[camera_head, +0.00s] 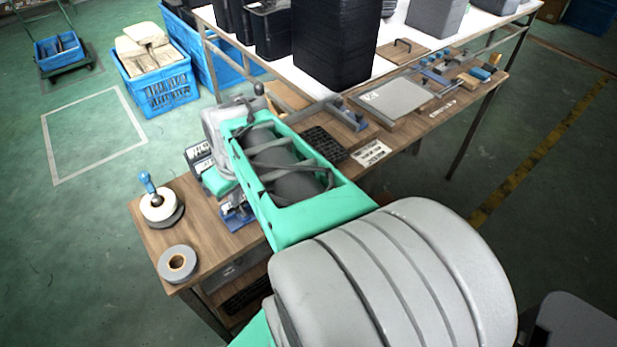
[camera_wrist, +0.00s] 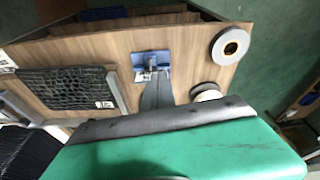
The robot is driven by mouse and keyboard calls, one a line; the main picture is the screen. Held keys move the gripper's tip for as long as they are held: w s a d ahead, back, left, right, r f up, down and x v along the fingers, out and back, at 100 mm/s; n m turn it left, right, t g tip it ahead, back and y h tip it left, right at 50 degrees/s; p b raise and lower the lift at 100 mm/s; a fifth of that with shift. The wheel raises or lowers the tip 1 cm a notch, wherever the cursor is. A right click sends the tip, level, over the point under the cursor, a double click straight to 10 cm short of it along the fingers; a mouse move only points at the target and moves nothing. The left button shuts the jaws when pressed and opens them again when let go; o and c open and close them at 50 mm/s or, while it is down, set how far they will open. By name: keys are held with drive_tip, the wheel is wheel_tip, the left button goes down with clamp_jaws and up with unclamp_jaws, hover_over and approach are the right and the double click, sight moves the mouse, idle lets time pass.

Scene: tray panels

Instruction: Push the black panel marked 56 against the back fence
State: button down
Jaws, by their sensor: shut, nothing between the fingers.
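A black ribbed panel (camera_wrist: 60,84) lies on the wooden bench at the left of the wrist view, with a small white label at its lower right corner. The number on it is too small to read. Its ribbed surface also shows in the head view (camera_head: 323,147), and my arm hides much of it there.
A grey panel (camera_head: 397,97) lies farther along the bench, with tools beyond it. A grey tape roll (camera_head: 178,264) and a blue-handled item (camera_head: 155,200) stand at the bench's left end. Tall black stacks (camera_head: 335,40) stand on the white table behind.

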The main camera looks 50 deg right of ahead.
drive_tip(key=s+d+f+m, duration=0.1)
drive_tip(key=s+d, duration=0.3)
drive_tip(key=d, duration=0.4)
drive_tip(key=s+d+f+p, duration=0.1)
drive_tip(key=s+d+f, duration=0.15)
drive_tip(key=d, duration=0.45)
drive_tip(key=s+d+f+m, duration=0.1)
drive_tip(key=s+d, duration=0.3)
drive_tip(key=d, duration=0.4)
drive_tip(key=w+f, duration=0.2)
drive_tip(key=f, duration=0.1)
drive_tip(key=w+d+f+p, duration=0.1)
drive_tip(key=w+f, duration=0.1)
drive_tip(key=f, duration=0.1)
drive_tip(key=w+f, duration=0.2)
drive_tip(key=f, duration=0.1)
drive_tip(key=shift+d+p, duration=0.15)
drive_tip(key=shift+p, duration=0.15)
drive_tip(key=shift+w, duration=0.2)
